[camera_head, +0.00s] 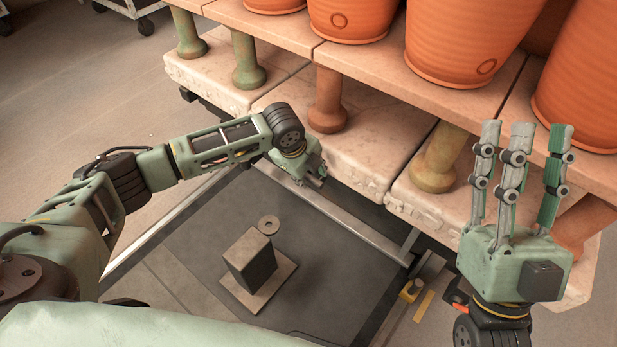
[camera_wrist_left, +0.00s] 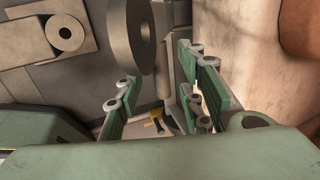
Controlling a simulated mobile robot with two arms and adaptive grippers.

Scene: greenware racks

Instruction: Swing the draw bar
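A light metal bar (camera_head: 345,222) runs diagonally along the foot of the kiln car in the head view. I take it for the draw bar, but cannot be sure. My left gripper (camera_head: 318,180) points down beside the car's edge, close above this bar. In the left wrist view its fingers (camera_wrist_left: 158,95) are spread with a gap between them, and I see nothing gripped. Whether they touch the bar is hidden. A grey disc (camera_wrist_left: 128,35) stands just beyond the left fingers. My right gripper (camera_head: 524,133) is open and empty, fingers up, at the right.
A yellow-ended part (camera_head: 410,290) lies low, near a yellow floor strip (camera_head: 424,307).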

